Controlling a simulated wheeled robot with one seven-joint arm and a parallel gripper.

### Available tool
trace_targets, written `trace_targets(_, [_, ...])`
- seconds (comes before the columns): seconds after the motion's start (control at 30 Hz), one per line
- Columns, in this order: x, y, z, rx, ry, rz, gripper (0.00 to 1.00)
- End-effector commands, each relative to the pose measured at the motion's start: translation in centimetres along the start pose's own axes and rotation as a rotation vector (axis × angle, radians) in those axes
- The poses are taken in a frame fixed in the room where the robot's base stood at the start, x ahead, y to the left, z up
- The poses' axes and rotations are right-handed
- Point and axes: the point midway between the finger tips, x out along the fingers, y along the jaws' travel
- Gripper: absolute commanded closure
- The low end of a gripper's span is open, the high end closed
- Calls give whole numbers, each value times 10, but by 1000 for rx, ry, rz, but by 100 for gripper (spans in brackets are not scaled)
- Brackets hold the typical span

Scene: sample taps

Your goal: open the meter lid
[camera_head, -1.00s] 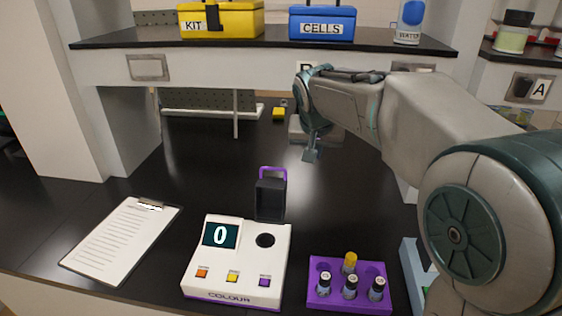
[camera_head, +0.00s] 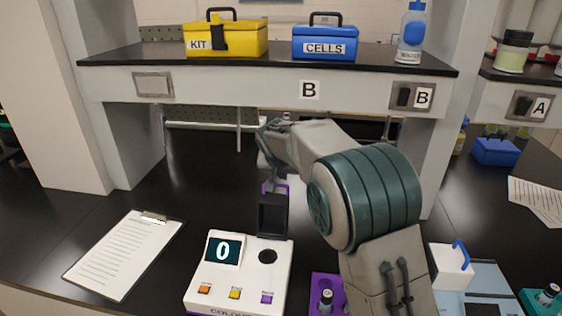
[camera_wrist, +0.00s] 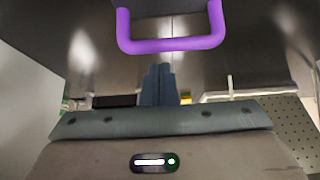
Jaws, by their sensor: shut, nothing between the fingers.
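The white colour meter (camera_head: 238,272) stands on the black bench, its display reading 0. Its dark lid (camera_head: 272,213) stands upright at the back, and the round well (camera_head: 267,256) in front is uncovered. The lid's purple handle (camera_head: 283,188) is at the top and also shows large in the wrist view (camera_wrist: 172,45). My gripper (camera_head: 268,187) is right behind the lid by the handle, partly hidden. In the wrist view my closed fingers (camera_wrist: 158,84) are empty and appear just below the handle; I cannot tell whether they touch it.
A clipboard (camera_head: 124,254) lies left of the meter. A purple vial rack (camera_head: 325,290) is to its right, mostly hidden by my arm. A shelf (camera_head: 250,90) with a yellow kit box (camera_head: 226,38) and a blue cells box (camera_head: 325,43) spans above the bench.

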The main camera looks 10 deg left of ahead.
Motion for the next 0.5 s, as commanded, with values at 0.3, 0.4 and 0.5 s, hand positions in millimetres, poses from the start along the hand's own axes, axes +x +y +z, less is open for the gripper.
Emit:
trace_targets(0.3, [-24,-1,23,-2,3,-4,100])
trace_targets(0.4, [-26,-1,25,-2,4,-4,100])
trace_targets(0.5, [-26,-1,26,-2,4,-4,100])
